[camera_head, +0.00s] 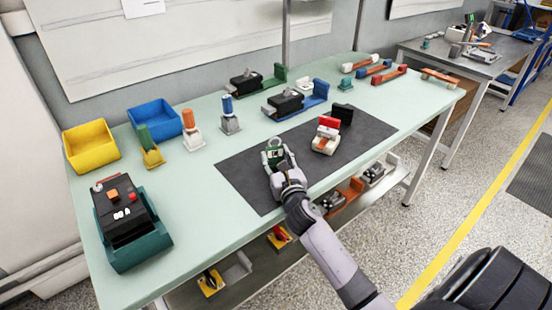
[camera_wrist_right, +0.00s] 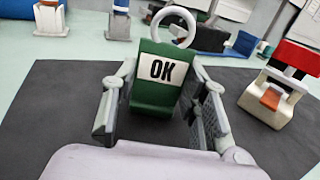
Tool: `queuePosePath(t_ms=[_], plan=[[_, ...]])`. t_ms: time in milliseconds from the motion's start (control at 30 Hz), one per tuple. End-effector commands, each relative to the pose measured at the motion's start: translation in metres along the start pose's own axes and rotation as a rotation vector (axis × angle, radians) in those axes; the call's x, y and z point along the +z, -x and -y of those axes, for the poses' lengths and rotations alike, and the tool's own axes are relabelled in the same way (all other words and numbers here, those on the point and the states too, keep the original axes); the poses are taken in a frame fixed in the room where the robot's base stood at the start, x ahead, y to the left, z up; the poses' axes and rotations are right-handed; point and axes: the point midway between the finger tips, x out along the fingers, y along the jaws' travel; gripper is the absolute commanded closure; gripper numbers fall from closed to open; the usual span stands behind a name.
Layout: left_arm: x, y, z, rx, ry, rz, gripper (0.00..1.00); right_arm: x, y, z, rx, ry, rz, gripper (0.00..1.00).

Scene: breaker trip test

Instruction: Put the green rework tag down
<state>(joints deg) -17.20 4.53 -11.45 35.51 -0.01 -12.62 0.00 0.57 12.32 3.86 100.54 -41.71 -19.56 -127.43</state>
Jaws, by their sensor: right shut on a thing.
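The green tag (camera_wrist_right: 150,103) has a white label reading "OK" and a pale ring at its top. My right gripper (camera_wrist_right: 162,88) is shut on it, one finger on each side. In the head view the green tag (camera_head: 273,154) shows small between the fingers of my right gripper (camera_head: 275,158), over the left part of the dark mat (camera_head: 238,172). I cannot tell whether the tag touches the mat. My left gripper is not in view.
A breaker with a red top (camera_head: 328,127) stands on the mat to the right. Yellow (camera_head: 90,147) and blue (camera_head: 155,119) bins, stamp-like holders and a black tester in a teal tray (camera_head: 134,243) stand left.

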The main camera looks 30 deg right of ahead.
Motion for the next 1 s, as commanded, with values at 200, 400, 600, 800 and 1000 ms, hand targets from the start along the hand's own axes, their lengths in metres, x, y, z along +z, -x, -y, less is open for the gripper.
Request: queuePosePath(t_ms=[200, 400, 600, 800, 1000], plan=[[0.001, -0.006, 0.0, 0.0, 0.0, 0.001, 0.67, -0.015, 0.001, 0.0, 0.0, 0.003, -0.014, 0.83], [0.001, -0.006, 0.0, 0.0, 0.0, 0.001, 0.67, -0.018, 0.002, -0.001, 0.0, 0.001, -0.021, 0.53], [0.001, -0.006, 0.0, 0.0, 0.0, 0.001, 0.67, -0.019, 0.003, -0.002, 0.001, -0.001, -0.023, 0.4], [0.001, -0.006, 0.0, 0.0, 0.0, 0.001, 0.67, -0.02, 0.003, -0.003, 0.001, -0.002, -0.024, 0.4], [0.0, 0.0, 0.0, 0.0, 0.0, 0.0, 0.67, -0.012, 0.003, -0.003, 0.001, -0.005, -0.024, 0.4]])
